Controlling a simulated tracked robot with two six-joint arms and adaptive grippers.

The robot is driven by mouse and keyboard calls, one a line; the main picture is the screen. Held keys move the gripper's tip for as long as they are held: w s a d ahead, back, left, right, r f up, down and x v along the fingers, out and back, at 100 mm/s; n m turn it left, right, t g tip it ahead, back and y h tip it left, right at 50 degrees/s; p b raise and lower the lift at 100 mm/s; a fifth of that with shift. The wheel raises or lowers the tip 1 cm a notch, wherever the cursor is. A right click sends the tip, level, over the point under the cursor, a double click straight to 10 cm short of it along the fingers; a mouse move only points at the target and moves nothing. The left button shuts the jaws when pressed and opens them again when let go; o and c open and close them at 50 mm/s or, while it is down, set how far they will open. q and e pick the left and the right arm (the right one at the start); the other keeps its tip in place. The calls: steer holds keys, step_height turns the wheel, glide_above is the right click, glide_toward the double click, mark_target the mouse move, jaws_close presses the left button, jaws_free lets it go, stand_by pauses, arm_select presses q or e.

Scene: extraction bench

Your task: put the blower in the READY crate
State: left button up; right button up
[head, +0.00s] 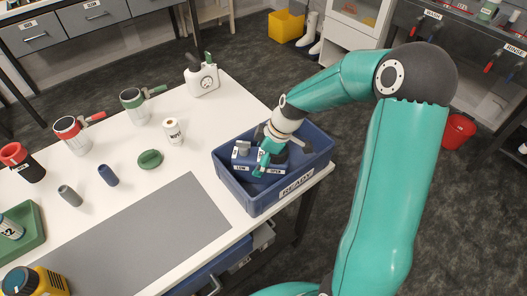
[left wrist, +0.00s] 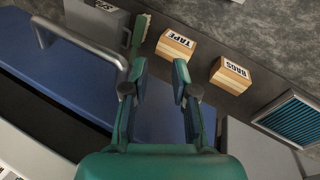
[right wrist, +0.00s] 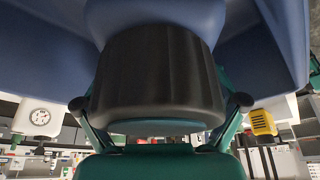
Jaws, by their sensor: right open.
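The READY crate (head: 258,196) is a blue open box at the right end of the white table. Inside it sits a blue boxy device with labels LOW and OPEN (head: 246,160), which looks like the blower. My right gripper (head: 266,160) is over the crate, its teal fingers down at the device and hiding part of it. In the right wrist view a black ribbed round part (right wrist: 160,75) fills the space between the open fingers; I cannot tell whether they touch it. My left gripper (left wrist: 160,75) is open and empty in the left wrist view.
A grey mat (head: 145,240) lies clear in front. TAPE (left wrist: 175,45) and BAGS (left wrist: 230,74) boxes show in the left wrist view.

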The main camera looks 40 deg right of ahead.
steer(key=v, duration=1.2)
steer(key=shift+a, duration=0.1)
